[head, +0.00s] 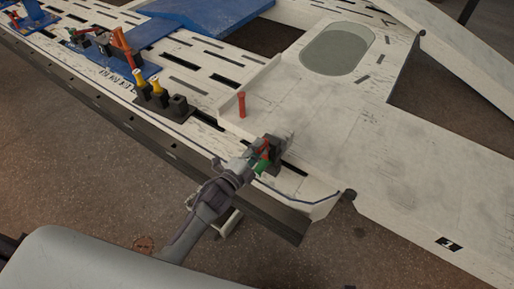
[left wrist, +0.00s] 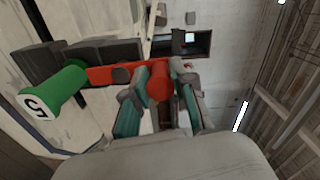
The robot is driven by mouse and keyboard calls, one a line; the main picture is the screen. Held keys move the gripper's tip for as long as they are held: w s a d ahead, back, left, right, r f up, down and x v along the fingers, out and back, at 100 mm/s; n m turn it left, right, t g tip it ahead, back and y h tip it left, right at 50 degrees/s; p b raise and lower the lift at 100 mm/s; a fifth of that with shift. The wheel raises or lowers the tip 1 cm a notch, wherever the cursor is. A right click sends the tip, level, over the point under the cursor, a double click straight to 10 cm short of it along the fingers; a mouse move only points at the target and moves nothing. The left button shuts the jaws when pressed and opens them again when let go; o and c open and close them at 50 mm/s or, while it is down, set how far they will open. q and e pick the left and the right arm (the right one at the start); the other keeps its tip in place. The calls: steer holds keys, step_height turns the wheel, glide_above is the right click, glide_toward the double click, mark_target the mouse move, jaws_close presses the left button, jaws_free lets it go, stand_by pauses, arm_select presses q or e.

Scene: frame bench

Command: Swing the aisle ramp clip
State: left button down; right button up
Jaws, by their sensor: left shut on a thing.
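The ramp clip is a dark grey block (head: 276,152) with a red lever (head: 265,148) and a green knob (head: 261,164), near the front edge of the white frame bench (head: 310,183). In the left wrist view the red lever (left wrist: 105,74) runs across to a rounded red end. The green knob (left wrist: 55,92) there bears a white face with a 5. My left gripper (head: 248,168) reaches the clip from the front left. In the wrist view its fingers (left wrist: 160,108) are shut on the red end of the lever. My right gripper does not show.
A red peg (head: 241,104) stands on the bench behind the clip. Yellow-topped pegs in a black holder (head: 164,102) and an orange lever clip (head: 121,45) stand farther left. A flat white ramp (head: 440,190) extends right. Dark floor lies in front.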

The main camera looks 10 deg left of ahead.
arm_select(q)
steer(key=shift+f, duration=0.1)
steer(key=c, duration=0.9)
jaws_free()
steer(key=v, duration=1.2)
